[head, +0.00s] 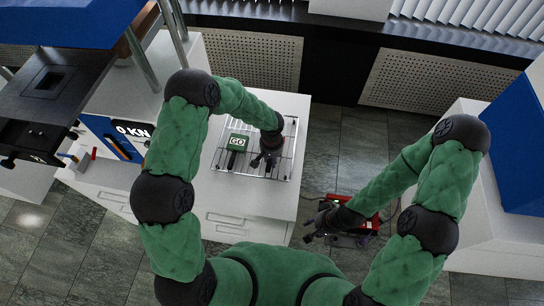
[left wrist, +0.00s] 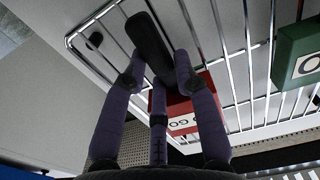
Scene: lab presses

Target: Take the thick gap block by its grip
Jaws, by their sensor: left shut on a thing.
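My left gripper (head: 266,161) is over the right part of a wire rack (head: 289,165). In the left wrist view its fingers (left wrist: 155,75) are shut on a black grip (left wrist: 146,35). A red block (left wrist: 192,96) with a white label, of which "GO" is readable, is seen behind the fingers at the end of this grip. In the head view this block is hidden by the gripper. A green block (head: 238,141) marked GO, with dark grips, lies on the rack to the left; it also shows in the left wrist view (left wrist: 297,52). My right gripper (head: 320,222) looks open and empty.
The rack rests on a white cabinet (head: 225,206). A press (head: 50,95) with a "0 KN" display stands at the left. A red device (head: 363,207) is beside my right gripper, low down. Blue and white equipment (head: 522,145) stands at the right.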

